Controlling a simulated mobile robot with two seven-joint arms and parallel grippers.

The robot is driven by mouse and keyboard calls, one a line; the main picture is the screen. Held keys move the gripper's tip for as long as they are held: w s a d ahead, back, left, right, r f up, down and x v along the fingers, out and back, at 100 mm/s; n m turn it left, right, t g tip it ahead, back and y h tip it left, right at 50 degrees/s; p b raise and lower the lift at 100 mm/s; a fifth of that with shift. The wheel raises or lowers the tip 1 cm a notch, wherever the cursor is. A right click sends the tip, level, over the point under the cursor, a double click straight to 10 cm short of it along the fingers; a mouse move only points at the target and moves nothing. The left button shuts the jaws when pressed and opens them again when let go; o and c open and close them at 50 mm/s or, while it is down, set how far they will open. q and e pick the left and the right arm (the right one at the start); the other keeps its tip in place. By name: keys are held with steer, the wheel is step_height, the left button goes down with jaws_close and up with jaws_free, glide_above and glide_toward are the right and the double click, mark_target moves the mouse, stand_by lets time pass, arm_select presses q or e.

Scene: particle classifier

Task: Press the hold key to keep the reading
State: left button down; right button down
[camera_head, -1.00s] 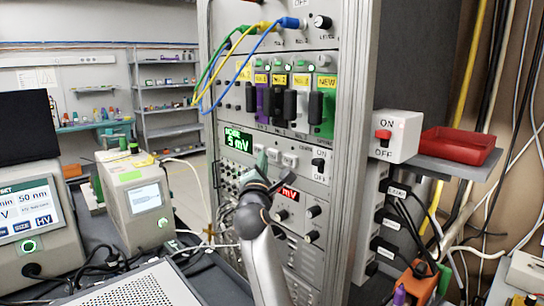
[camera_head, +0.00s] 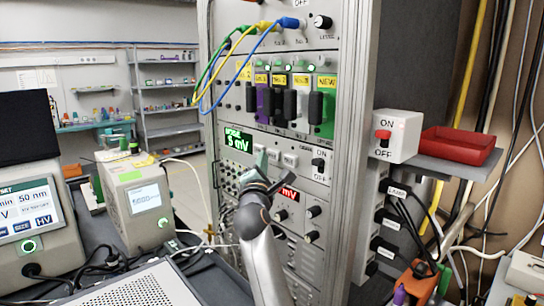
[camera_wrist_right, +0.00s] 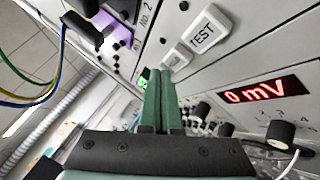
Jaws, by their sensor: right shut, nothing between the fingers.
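My right gripper (camera_head: 261,158) reaches up to the rack's front panel (camera_head: 312,262), its green fingers closed together with nothing between them. In the head view the fingertips are at the left of a row of small pale keys (camera_head: 289,160), below the green display (camera_head: 238,142) reading about 5 mV. In the right wrist view the shut fingers (camera_wrist_right: 160,95) point at the panel. One key there reads TEST (camera_wrist_right: 208,30); a smaller pale key (camera_wrist_right: 178,58) sits beside it. I cannot make out a hold label, and contact is unclear. My left gripper is out of view.
A red mV display (camera_head: 289,194) and black knobs (camera_head: 312,211) lie close to the gripper; the red display reads 0 mV in the wrist view. Blue, yellow and green cables (camera_head: 240,65) hang above left. An ON/OFF box (camera_head: 398,135) and red tray (camera_head: 458,146) are right.

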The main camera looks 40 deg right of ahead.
steer(key=shift+d, duration=0.45)
steer(key=shift+w+d+p, duration=0.1)
steer(key=shift+d+p, duration=0.3)
steer(key=shift+d, duration=0.5)
stand_by(0.9)
steer(key=shift+a, duration=0.15)
steer(key=shift+a+b, duration=0.35)
steer(key=shift+a, duration=0.8)
steer(key=a, duration=0.1)
steer(key=a+b, duration=0.1)
steer(key=a, duration=0.1)
steer(key=a+b, duration=0.1)
steer(key=a, duration=0.1)
steer(key=shift+s, duration=0.35)
